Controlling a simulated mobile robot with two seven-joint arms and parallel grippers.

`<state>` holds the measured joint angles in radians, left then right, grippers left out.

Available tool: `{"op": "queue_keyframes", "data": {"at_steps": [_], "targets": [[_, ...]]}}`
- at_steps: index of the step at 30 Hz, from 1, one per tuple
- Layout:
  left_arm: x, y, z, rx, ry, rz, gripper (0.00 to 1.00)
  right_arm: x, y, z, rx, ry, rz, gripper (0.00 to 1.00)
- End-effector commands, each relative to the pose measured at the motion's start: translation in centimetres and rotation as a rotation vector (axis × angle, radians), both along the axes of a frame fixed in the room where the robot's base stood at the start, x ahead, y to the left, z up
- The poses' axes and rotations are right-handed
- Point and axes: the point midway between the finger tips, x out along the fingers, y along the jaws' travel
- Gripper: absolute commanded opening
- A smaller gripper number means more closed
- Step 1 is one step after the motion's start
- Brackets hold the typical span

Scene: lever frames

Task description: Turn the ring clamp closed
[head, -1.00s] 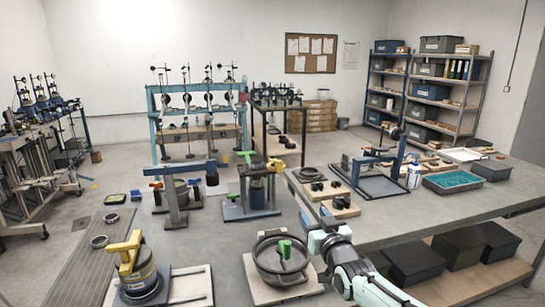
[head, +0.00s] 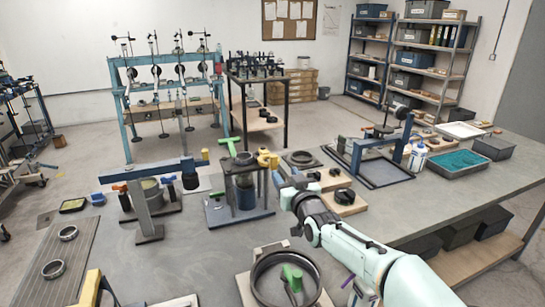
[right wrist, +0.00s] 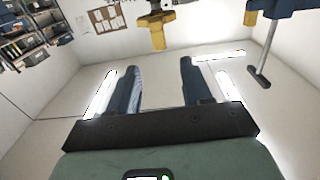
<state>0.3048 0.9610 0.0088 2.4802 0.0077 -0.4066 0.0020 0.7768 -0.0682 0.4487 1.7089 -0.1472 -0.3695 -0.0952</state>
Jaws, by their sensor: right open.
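A dark round ring (head: 256,278) with a green lever (head: 292,277) across it sits on a light board at the bottom of the head view; it looks like the ring clamp. Its lower part is cut off by the frame edge. My right gripper (head: 287,178) is open and empty, beyond and above the ring. It is near the yellow handle (head: 267,159) of a post fixture. In the right wrist view the two dark blue fingers (right wrist: 160,90) stand wide apart with nothing between them. A yellow part (right wrist: 157,32) shows beyond them. My left gripper is not in view.
A blue beam fixture (head: 150,205) stands on the left of the bench. Black knobs on boards (head: 345,207) lie right of my gripper. A blue frame (head: 375,170) and a teal-filled tray (head: 460,163) stand farther right. Loose rings (head: 68,233) lie at left.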

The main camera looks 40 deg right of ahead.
Motion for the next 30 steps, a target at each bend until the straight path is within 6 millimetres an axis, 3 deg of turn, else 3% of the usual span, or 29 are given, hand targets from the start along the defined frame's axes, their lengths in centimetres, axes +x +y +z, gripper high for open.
{"op": "queue_keyframes", "data": {"at_steps": [15,21,30], "targets": [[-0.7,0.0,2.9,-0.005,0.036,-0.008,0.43,8.5,-3.1,0.2,0.004,-0.001,-0.001,0.49],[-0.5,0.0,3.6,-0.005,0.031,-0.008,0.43,10.0,-3.6,0.1,0.002,0.000,-0.001,0.49],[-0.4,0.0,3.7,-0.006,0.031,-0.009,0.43,10.2,-3.7,0.0,0.000,0.001,-0.001,0.49]]}}
